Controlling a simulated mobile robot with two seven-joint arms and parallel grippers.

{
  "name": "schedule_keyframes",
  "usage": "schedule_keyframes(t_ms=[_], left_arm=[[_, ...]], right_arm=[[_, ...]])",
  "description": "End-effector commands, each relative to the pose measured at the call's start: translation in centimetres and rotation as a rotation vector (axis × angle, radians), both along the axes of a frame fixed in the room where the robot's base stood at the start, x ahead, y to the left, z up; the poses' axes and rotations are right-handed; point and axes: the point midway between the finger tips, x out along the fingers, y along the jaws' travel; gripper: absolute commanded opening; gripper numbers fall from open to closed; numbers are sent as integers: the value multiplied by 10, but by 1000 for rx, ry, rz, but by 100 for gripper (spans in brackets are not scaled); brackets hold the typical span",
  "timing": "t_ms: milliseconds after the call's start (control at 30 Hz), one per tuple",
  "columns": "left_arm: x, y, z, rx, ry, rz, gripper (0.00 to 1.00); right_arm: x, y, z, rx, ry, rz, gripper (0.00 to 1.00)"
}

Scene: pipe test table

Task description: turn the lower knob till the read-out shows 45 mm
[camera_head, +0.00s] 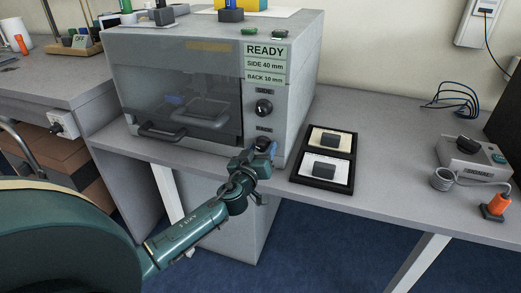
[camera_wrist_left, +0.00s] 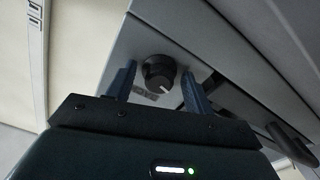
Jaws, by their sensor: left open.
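The grey machine (camera_head: 180,60) has a read-out (camera_head: 265,64) showing READY, SIDE 40 mm and, in smaller letters, what looks like BACK 10 mm. The upper black knob (camera_head: 264,107) sits on its front panel. The lower knob (camera_head: 262,143) is below it, largely hidden behind my left gripper (camera_head: 266,151). In the left wrist view, a round black knob with a pale pointer line (camera_wrist_left: 159,73), apparently the lower one, lies between and beyond my two blue fingers. The fingers are open and appear apart from it. My right gripper is out of view.
A black tray (camera_head: 323,183) with two pale panels and dark blocks lies right of the machine. A grey device (camera_head: 470,158) with a coiled cable and an orange plug (camera_head: 495,207) stand at the right. The bench between is mostly clear. A door handle (camera_head: 162,132) juts from the machine's front.

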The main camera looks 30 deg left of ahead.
Motion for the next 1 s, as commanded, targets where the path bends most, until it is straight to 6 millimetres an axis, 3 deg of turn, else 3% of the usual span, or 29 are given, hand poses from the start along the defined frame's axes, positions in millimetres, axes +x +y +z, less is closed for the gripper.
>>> schedule_keyframes(t_ms=[200,733,1000], left_arm=[[0,0,0,1,0,-1,51],[0,0,0,0,0,0,8],[0,0,0,28,7,0,8]], right_arm=[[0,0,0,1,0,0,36],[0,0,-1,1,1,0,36],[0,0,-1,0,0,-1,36]])
